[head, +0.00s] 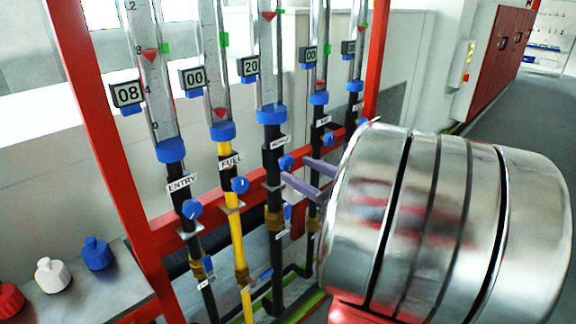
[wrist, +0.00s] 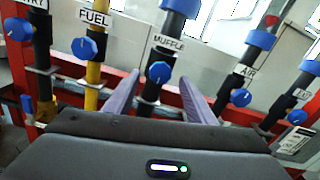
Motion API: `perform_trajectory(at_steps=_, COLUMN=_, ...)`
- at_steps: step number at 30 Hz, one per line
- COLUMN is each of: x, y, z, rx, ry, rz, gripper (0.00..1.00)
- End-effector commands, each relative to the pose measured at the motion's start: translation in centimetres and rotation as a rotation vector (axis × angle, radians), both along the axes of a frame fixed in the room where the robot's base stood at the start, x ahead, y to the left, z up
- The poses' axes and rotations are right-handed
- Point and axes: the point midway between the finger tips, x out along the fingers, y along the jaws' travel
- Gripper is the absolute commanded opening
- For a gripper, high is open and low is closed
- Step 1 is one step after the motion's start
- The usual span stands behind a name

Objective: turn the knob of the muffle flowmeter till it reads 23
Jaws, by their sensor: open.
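The muffle flowmeter is the middle one of the row, and its display (head: 249,67) reads 20. Its blue knob (head: 286,162) sits on the dark pipe below the blue collar, under a tilted label; in the wrist view the same knob (wrist: 159,72) shows beneath the MUFFLE label (wrist: 168,43). My gripper (head: 294,168) is open, with its two purple fingers pointing at this knob. In the wrist view the knob appears centred between the fingertips (wrist: 160,76), with gaps on both sides. I cannot tell whether the tips reach past its face.
The entry knob (head: 193,209) and fuel knob (head: 239,185) stand to the left, with displays reading 08 and 00. The air knob (wrist: 241,97) is close on the right. A red frame post (head: 105,150) stands at left, beside a bench with bottles (head: 97,253).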

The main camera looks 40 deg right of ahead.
Motion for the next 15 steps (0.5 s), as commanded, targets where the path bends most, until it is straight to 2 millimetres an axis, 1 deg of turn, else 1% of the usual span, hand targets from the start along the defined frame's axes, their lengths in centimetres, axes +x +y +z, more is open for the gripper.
perform_trajectory(at_steps=1, x=0.7, y=0.1, z=0.0, rx=0.000, ry=0.001, rz=0.003, gripper=0.50)
perform_trajectory(at_steps=9, x=3.7, y=0.2, z=0.0, rx=0.000, ry=0.000, rz=0.002, gripper=0.50)
perform_trajectory(at_steps=15, x=4.7, y=0.1, z=0.0, rx=0.000, ry=0.001, rz=-0.001, gripper=0.50)
